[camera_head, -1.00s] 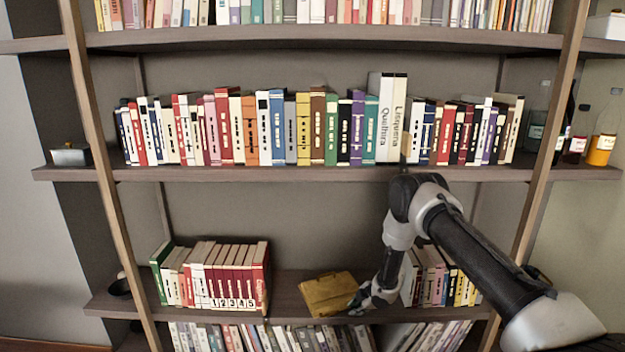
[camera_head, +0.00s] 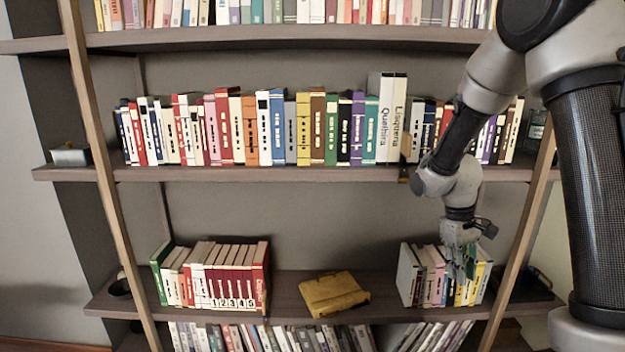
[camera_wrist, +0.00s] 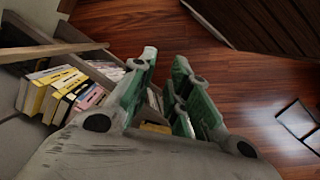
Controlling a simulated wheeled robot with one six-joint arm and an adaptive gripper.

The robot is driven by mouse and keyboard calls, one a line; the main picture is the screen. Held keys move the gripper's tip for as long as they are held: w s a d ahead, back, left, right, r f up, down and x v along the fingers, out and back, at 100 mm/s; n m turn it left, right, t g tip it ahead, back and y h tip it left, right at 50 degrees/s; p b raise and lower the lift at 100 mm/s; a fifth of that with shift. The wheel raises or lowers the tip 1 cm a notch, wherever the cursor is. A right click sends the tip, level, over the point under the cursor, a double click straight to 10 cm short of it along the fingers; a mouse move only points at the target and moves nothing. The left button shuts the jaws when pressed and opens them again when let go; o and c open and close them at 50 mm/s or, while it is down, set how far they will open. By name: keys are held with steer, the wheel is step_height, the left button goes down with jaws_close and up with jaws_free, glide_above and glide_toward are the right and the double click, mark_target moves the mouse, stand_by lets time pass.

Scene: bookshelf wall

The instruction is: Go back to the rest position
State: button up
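My gripper (camera_head: 458,262) hangs pointing down in front of the right book group (camera_head: 425,278) on the lower shelf in the head view. In the wrist view my gripper (camera_wrist: 163,75) has its two green-padded fingers apart with nothing between them. The yellow-spined books (camera_wrist: 52,92) of that group lie to the left of the fingers there. A tan-yellow folder-like object (camera_head: 334,294) lies flat on the lower shelf, left of my gripper and apart from it.
The middle shelf (camera_head: 300,174) holds a long row of books above my gripper. A left book group (camera_head: 225,275) stands on the lower shelf. A wooden upright (camera_head: 520,240) is right of my gripper. Open wooden floor (camera_wrist: 220,70) shows in the wrist view.

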steer(key=s+r+m+t+y, duration=0.1)
steer(key=s+r+m+t, duration=0.3)
steer(key=s+r, duration=1.6)
steer(key=shift+d+r+t+y, duration=0.2)
steer(key=shift+r+t+y, duration=0.2)
steer(key=shift+t, duration=0.6)
